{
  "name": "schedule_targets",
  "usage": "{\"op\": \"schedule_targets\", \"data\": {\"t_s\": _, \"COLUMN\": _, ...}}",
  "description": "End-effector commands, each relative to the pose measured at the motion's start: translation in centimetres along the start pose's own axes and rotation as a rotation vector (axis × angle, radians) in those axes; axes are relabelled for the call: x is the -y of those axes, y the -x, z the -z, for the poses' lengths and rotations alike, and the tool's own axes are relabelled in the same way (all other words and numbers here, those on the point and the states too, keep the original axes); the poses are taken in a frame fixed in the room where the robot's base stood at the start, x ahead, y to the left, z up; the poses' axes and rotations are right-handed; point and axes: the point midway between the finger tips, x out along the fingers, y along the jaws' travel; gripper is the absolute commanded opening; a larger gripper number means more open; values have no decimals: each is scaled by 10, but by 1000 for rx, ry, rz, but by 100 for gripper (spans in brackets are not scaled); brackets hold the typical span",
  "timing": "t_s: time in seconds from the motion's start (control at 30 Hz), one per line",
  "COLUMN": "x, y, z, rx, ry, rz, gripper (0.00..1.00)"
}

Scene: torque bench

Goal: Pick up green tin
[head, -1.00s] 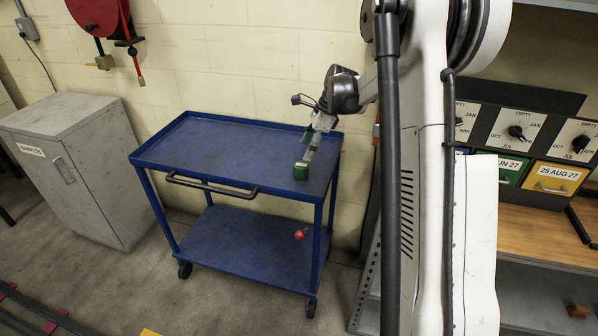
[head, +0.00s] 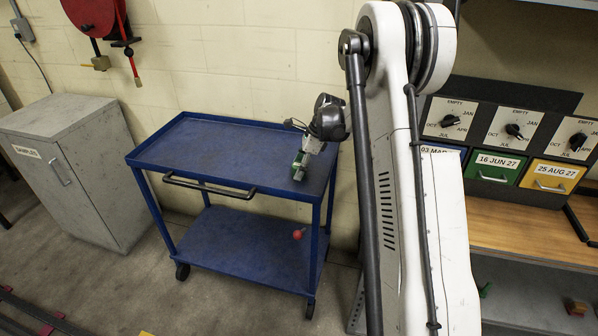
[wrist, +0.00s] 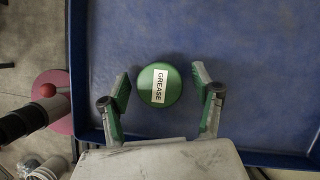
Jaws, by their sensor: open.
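The green tin (wrist: 159,100) is round, with a white label reading GREASE, and is seen from above in the wrist view. It sits on the blue top of the trolley (wrist: 250,70). In the head view the tin (head: 298,175) shows near the right end of the trolley top (head: 215,145), partly hidden by my gripper. My gripper (wrist: 161,78) is open, with one green-padded finger on each side of the tin. Gaps show between the tin and both fingers. My gripper (head: 302,161) hangs over the tin in the head view; its exact height above the top is hard to tell.
The rest of the trolley top is clear, with a raised rim. A red ball (head: 298,234) shows by the lower shelf (head: 235,245). A grey cabinet (head: 75,160) stands left and labelled drawers (head: 495,168) stand right. The wall is close behind the trolley.

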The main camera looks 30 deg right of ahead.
Motion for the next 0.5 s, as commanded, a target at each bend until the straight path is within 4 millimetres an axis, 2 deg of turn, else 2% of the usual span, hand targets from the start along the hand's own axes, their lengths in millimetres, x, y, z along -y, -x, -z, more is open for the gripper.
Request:
{"op": "schedule_targets", "data": {"t_s": 0.13, "x": 0, "y": 0, "z": 0, "rx": 0, "ry": 0, "rz": 0, "gripper": 62}}
{"op": "schedule_targets", "data": {"t_s": 0.5, "x": 0, "y": 1, "z": 0, "rx": 0, "ry": 1, "rz": 0, "gripper": 13}}
